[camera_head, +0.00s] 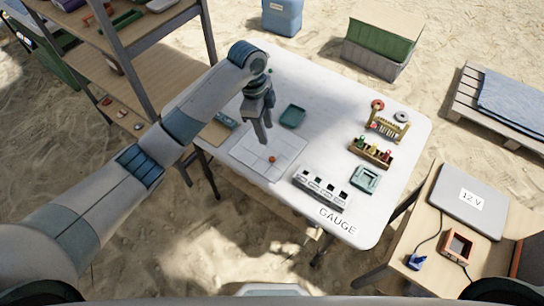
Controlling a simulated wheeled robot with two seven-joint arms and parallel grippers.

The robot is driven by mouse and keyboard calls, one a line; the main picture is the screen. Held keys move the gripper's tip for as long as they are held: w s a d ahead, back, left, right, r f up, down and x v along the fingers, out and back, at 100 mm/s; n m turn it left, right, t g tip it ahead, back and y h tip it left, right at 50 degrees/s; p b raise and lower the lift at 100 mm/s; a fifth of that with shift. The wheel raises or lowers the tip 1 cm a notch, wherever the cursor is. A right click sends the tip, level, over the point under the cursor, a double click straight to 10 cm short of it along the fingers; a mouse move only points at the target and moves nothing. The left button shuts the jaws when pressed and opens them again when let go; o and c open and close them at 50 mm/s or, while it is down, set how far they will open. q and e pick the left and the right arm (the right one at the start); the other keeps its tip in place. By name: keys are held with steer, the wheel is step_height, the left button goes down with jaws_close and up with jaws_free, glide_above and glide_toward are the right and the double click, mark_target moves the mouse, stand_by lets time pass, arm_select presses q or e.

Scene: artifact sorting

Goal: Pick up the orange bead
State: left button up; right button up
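The small round orange bead (272,159) lies on the white sheet (250,160) with dividing lines on the white table. My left gripper (264,141) points down above the sheet, just behind the bead in the picture and apart from it. Its fingers are seen nearly edge-on and look close together, so I cannot tell whether they are open. Nothing shows between them. My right gripper is not in view.
A teal tray (292,116) lies behind the bead. A white slotted block (321,188), a teal square holder (364,179) and a wooden rack with coloured pegs (371,153) stand to the right. A wooden shelf (150,75) rises left of the table.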

arm_select(q)
steer(key=p, duration=0.2)
glide_above(272, 158)
steer(key=w+a, duration=0.1)
step_height(272, 158, down, 6)
steer(key=shift+f, duration=0.65)
steer(key=shift+s+f+p, duration=0.2)
steer(key=shift+f+p, duration=0.25)
steer(key=shift+f, duration=0.1)
steer(key=shift+s+d+f+p, duration=0.1)
steer(key=shift+f+p, duration=0.15)
steer(key=shift+f, duration=0.3)
steer(key=shift+s+d+f+p, duration=0.1)
steer(key=shift+f+p, duration=0.15)
steer(key=shift+f, duration=0.3)
steer(key=shift+d+f, duration=0.1)
steer(key=shift+f, duration=0.8)
jaws_close()
